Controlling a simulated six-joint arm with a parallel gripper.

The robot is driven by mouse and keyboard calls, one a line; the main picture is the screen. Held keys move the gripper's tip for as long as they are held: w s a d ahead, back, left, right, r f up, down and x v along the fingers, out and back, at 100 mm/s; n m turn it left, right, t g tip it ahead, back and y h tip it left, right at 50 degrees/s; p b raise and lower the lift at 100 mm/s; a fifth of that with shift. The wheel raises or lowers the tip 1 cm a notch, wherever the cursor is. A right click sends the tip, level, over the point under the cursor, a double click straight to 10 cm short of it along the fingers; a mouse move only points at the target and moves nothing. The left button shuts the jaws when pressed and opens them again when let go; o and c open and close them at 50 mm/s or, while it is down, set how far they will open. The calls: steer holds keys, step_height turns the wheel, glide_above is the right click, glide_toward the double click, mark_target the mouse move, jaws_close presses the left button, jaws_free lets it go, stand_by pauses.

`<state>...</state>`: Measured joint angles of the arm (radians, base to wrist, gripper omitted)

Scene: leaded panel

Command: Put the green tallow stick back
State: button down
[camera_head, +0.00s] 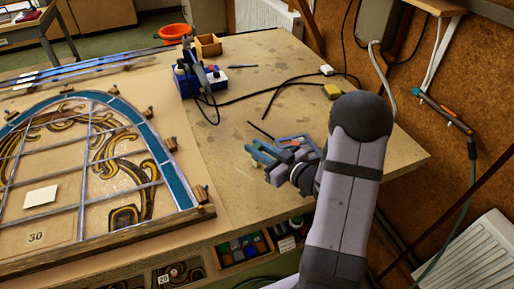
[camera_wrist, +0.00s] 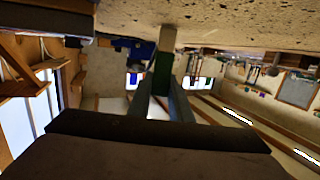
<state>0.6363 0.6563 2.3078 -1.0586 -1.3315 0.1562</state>
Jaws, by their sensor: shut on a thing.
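The green tallow stick (camera_wrist: 163,72) is between my gripper's fingertips (camera_wrist: 165,90) in the wrist view. It has a dark green body and a pale end (camera_wrist: 167,38) that overlaps the speckled table surface in the picture; I cannot tell whether it touches. In the head view my gripper (camera_head: 259,153) is low over the right part of the worktable, shut on the stick. The stick itself is too small to make out clearly there. A small blue-grey tray-like thing (camera_head: 301,141) lies beside the gripper, partly hidden by it.
The leaded panel (camera_head: 90,160) fills the table's left side. A blue soldering station (camera_head: 213,78), a wooden box (camera_head: 208,45) and an orange bowl (camera_head: 173,33) stand at the back. Black cables cross the table near a yellow block (camera_head: 332,91). Bare tabletop lies left of my gripper.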

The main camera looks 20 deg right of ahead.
steer(key=shift+f, duration=0.15)
steer(key=c, duration=1.6)
jaws_free()
steer(key=shift+r, duration=0.25)
steer(key=shift+s+d, duration=0.15)
steer(key=shift+s, duration=0.15)
steer(key=b+v, duration=0.2)
steer(key=v, duration=0.9)
steer(key=shift+s+d+f, duration=0.1)
steer(key=shift+s, duration=0.05)
